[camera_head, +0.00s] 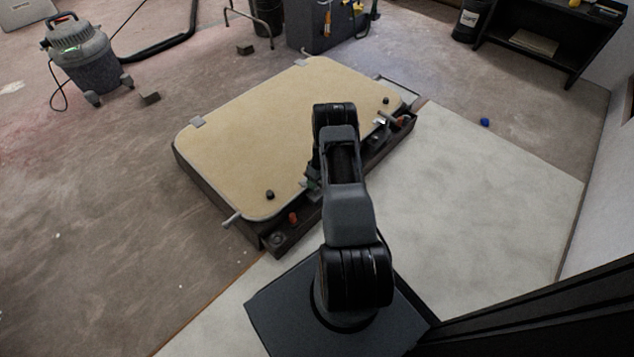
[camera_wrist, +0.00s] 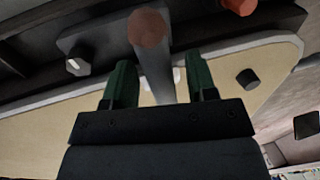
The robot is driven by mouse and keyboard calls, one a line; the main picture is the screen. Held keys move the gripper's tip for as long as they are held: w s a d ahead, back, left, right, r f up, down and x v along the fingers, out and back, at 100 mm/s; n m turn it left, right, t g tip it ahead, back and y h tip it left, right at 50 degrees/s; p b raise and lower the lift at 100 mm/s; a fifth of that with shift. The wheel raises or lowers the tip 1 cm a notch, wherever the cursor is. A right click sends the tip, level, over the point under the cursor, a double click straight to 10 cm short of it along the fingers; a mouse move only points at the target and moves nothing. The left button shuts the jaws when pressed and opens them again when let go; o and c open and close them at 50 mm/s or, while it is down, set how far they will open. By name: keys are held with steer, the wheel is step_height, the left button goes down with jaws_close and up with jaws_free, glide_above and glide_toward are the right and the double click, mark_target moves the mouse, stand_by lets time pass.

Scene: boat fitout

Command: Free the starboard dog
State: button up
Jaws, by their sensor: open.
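The hatch (camera_head: 250,130) is a tan panel in a dark raised frame, and it lies on the floor. In the wrist view my gripper (camera_wrist: 163,72) is open, with one green finger on each side of a grey rod with a dull red-brown round end (camera_wrist: 148,28). This rod looks like a dog handle; I cannot tell whether the fingers touch it. A grey metal fitting (camera_wrist: 77,60) with a bright bolt is left of it. In the head view my arm hides the rod and most of the gripper. Which dog is the starboard one is not marked.
Orange-red knobs show on the frame at right (camera_head: 402,121) and near corner (camera_head: 293,217). Small black knobs (camera_head: 270,195) stand on the panel. A metal bar (camera_head: 232,218) juts out at the near-left corner. A vacuum (camera_head: 85,60) stands far left. The pale floor at right is mostly clear.

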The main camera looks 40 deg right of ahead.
steer(key=c, duration=0.9)
steer(key=shift+o, duration=0.2)
steer(key=m, duration=0.3)
steer(key=shift+a+m+t+b, duration=0.2)
steer(key=shift+m+t+b, duration=0.2)
steer(key=m, duration=0.5)
steer(key=shift+a+m+t, duration=0.15)
steer(key=shift+m+t, duration=0.15)
steer(key=shift+t, duration=0.1)
steer(key=m+h, duration=0.1)
steer(key=m, duration=0.4)
steer(key=shift+w+a+t, duration=0.1)
steer(key=shift+a+t, duration=0.05)
steer(key=shift+t, duration=0.25)
steer(key=shift+w+m+h+p, duration=0.1)
steer(key=shift+m+h+p, duration=0.25)
steer(key=shift+m, duration=1.55)
